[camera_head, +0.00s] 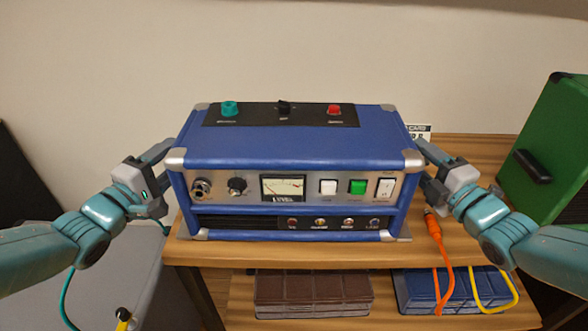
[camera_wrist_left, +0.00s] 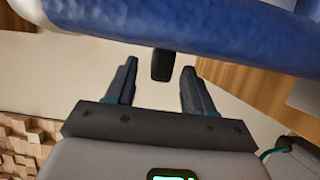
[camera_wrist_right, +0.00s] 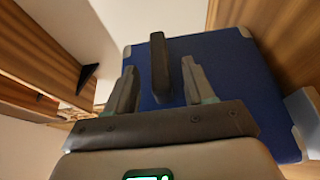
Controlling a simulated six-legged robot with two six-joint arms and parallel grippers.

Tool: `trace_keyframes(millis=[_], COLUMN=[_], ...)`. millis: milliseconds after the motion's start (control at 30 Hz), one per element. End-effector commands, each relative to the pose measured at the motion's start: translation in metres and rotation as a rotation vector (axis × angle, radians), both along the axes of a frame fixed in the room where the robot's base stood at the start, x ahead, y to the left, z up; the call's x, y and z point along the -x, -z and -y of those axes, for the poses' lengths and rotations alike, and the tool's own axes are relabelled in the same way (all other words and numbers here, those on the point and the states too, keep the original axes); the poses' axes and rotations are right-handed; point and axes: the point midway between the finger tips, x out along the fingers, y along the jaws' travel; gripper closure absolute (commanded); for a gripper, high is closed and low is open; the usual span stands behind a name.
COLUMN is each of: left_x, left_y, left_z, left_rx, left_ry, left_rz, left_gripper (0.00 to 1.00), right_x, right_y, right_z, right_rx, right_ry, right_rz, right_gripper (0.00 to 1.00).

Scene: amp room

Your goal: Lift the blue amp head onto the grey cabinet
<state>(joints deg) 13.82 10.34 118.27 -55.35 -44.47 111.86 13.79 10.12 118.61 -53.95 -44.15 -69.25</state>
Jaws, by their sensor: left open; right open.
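The blue amp head (camera_head: 290,150), with silver corners and a front panel of knobs, meter and switches, sits upright on a wooden stand (camera_head: 460,148). A grey surface, apparently the grey cabinet (camera_head: 120,272), is lower at the left, partly cut off. My left gripper (camera_head: 160,166) is open at the amp's left side; in the left wrist view a dark handle (camera_wrist_left: 162,65) shows between its fingertips. My right gripper (camera_head: 428,165) is open at the right side; in the right wrist view a dark side handle (camera_wrist_right: 160,68) lies between its fingers. Contact with either handle is unclear.
A green case (camera_head: 550,150) stands at the right, close to my right arm. An orange cable (camera_head: 440,250) hangs at the stand's front. Brown (camera_head: 312,292) and blue (camera_head: 450,290) boxes sit on the lower shelf. A yellow plug (camera_head: 123,316) and teal cable are near the grey surface.

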Motion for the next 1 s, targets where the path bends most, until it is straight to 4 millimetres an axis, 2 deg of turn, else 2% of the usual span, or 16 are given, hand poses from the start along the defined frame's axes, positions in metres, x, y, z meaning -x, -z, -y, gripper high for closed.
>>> trace_keyframes(millis=[200,500,667,1000], left_x=[-0.015,-0.016,-0.016,-0.016], left_y=[0.000,0.000,0.000,0.000], left_z=[0.007,0.007,0.007,0.006], left_rx=[-0.001,0.000,0.000,0.000], left_ry=[0.001,0.000,0.000,-0.001], left_rz=[0.000,0.000,0.000,-0.001], left_gripper=[0.47,0.47,0.99,1.00], right_x=[-0.015,-0.016,-0.016,-0.016], right_y=[0.000,0.000,0.000,0.000], right_z=[-0.006,-0.006,-0.006,-0.006], right_rx=[-0.001,-0.001,-0.001,-0.001], right_ry=[0.000,0.000,0.000,0.001], right_rz=[0.000,0.000,0.000,0.000], right_gripper=[0.47,0.47,0.99,1.00])
